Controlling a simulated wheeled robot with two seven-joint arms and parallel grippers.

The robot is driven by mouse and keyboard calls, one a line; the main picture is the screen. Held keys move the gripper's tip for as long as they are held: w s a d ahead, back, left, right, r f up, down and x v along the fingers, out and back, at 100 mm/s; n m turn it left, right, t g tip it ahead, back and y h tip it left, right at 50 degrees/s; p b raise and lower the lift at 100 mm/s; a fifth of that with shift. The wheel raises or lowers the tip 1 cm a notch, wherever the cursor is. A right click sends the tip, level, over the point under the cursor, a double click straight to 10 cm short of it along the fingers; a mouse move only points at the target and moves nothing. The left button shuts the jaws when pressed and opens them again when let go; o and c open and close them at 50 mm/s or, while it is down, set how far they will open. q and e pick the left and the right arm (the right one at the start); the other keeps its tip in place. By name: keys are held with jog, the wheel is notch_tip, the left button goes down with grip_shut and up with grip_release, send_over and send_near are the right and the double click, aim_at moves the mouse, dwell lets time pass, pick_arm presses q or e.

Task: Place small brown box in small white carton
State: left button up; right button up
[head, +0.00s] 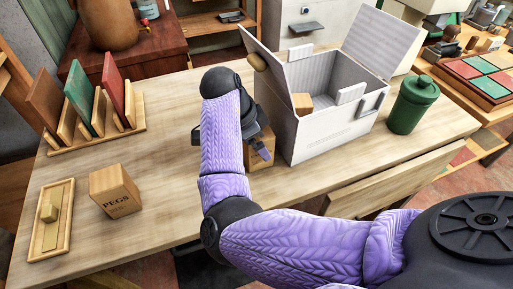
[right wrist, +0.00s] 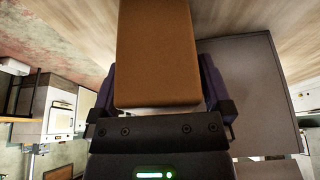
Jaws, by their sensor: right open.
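A small brown box (head: 266,141) stands on the table just left of the white carton, partly hidden behind my right gripper (head: 256,143). In the right wrist view the brown box (right wrist: 157,50) lies between the two purple fingers of my right gripper (right wrist: 158,82), which is open around it. The white carton (head: 325,133) is open at the top with its flaps spread. My left gripper is not in view.
A box marked PEGS (head: 115,190) and a wooden tray (head: 40,240) stand at the left front. A rack of coloured boards (head: 95,128) is behind them. A green canister (head: 412,105) stands right of the carton.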

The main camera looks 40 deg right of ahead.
jog(key=c, duration=1)
grip_shut()
jog(key=shift+r, duration=0.1)
jog(key=shift+a+r+p, duration=0.1)
jog(key=shift+r+p, duration=0.2)
notch_tip(320, 180, up, 12)
jog(key=p, duration=0.5)
jog(key=shift+w+a+f, duration=0.1)
jog(key=shift+a+f, duration=0.05)
jog(key=shift+f, duration=0.1)
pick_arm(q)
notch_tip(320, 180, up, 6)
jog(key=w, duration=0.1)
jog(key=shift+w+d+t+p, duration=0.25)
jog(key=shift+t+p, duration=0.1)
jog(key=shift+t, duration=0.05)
pick_arm(e)
jog(key=w+a, duration=0.2)
jog(key=a, duration=0.7)
jog(key=w+a, duration=0.2)
jog(key=a, duration=0.8)
jog(key=shift+w+f, duration=0.15)
jog(key=shift+f, duration=0.25)
